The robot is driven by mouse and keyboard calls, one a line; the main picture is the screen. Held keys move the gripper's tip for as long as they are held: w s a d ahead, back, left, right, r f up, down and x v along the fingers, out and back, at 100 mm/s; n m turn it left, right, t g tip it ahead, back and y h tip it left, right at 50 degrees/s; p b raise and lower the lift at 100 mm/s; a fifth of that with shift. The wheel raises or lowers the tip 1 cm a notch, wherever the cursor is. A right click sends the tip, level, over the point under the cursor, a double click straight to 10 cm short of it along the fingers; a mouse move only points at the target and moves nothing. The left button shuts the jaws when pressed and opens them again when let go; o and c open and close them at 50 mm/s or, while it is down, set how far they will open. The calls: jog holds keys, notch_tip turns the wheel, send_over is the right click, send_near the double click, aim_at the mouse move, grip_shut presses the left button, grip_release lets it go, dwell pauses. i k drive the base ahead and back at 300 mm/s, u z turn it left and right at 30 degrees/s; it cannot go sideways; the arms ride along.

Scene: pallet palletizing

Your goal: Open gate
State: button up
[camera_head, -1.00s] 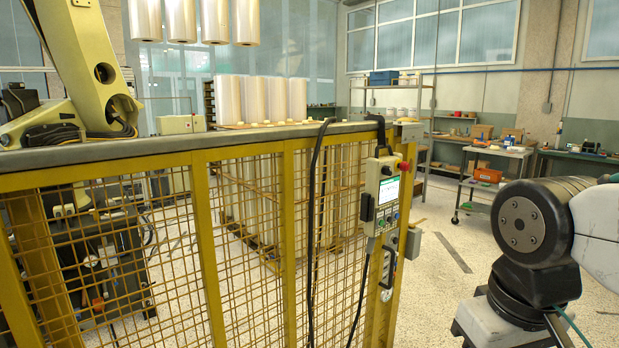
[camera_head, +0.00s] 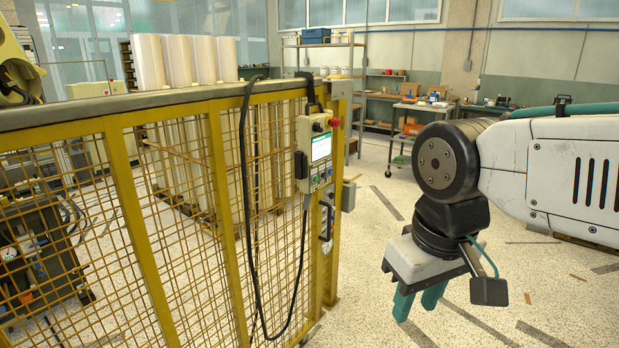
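A yellow mesh fence with a grey top rail (camera_head: 130,103) runs from the left to a yellow end post (camera_head: 333,215). I cannot tell which part of it is the gate. A control pendant (camera_head: 318,153) with a small screen and a red button hangs on the fence near this post. A metal handle (camera_head: 326,222) sits below it. My gripper (camera_head: 418,305) has green fingers pointing down, with a gap between them and nothing held. It hangs over open floor to the right of the post, apart from the handle.
Black cables (camera_head: 247,210) loop down the mesh. A metal shelf (camera_head: 352,75) and a cart (camera_head: 418,118) stand at the back. The speckled floor right of the post is clear.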

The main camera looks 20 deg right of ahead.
aim_at(28, 126)
jog(key=z, duration=0.55)
jog(key=k, duration=0.6)
jog(key=z, duration=0.7)
jog(key=i, duration=0.6)
jog(key=u, duration=0.5)
jog(key=i, duration=1.05)
jog(key=u, duration=0.6)
